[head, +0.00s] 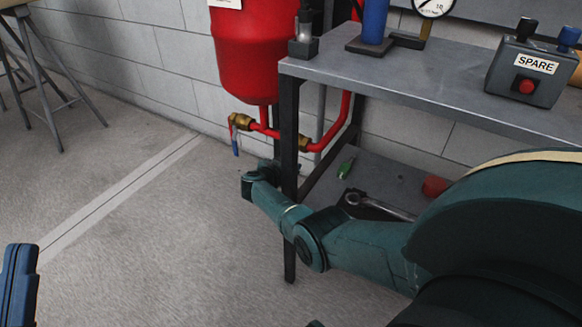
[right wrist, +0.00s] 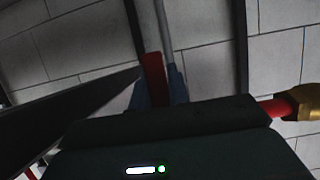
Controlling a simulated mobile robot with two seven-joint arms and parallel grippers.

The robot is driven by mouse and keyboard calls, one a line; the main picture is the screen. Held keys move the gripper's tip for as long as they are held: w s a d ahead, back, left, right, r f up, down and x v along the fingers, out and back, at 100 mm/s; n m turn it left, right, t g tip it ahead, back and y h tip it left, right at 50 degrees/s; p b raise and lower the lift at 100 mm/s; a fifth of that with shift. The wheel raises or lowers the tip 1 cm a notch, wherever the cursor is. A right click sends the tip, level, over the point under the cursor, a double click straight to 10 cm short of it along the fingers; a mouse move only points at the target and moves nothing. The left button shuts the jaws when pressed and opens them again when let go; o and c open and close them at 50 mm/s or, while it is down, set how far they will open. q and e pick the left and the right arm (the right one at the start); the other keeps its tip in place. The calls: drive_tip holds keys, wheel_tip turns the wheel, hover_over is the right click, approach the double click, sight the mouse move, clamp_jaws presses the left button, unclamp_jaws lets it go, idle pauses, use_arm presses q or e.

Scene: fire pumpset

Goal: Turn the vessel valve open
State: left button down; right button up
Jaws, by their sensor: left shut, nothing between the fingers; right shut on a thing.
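The red vessel (head: 246,50) hangs by the wall, left of the bench. Below it is a brass valve (head: 241,121) on a red pipe, with a red lever (head: 232,132) at its left end. My right arm reaches in from the right, and a bit of my blue right gripper (head: 236,146) shows just below the lever. In the right wrist view, its blue fingers (right wrist: 158,88) are shut on the red lever (right wrist: 154,75), seen between them. My left gripper (head: 20,270) is shut and empty at the lower left edge, far from the valve.
A grey metal bench (head: 400,75) carries a SPARE switch box (head: 533,72) and a gauge (head: 434,6). Its leg stands beside my right arm. A wrench (head: 380,205) lies on the lower shelf. The floor at left is clear, with a trestle (head: 45,75) at far left.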

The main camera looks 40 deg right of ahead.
drive_tip(key=shift+a, duration=0.1)
clamp_jaws()
use_arm(q)
drive_tip(key=shift+r+m+h+b, duration=0.3)
drive_tip(key=shift+r+m+b, duration=0.1)
drive_tip(key=shift+r+m, duration=0.1)
use_arm(e)
drive_tip(key=w+m+t, duration=0.1)
drive_tip(key=w+a+m+t, duration=0.1)
drive_tip(key=m, duration=0.1)
drive_tip(key=w+r+m+t+y, duration=0.1)
drive_tip(key=shift+w+a+m, duration=0.3)
drive_tip(key=shift+w, duration=0.1)
use_arm(q)
drive_tip(key=shift+r, duration=0.1)
use_arm(e)
drive_tip(key=shift+r, duration=0.1)
drive_tip(key=o, duration=0.8)
unclamp_jaws()
drive_tip(key=shift+r, duration=0.1)
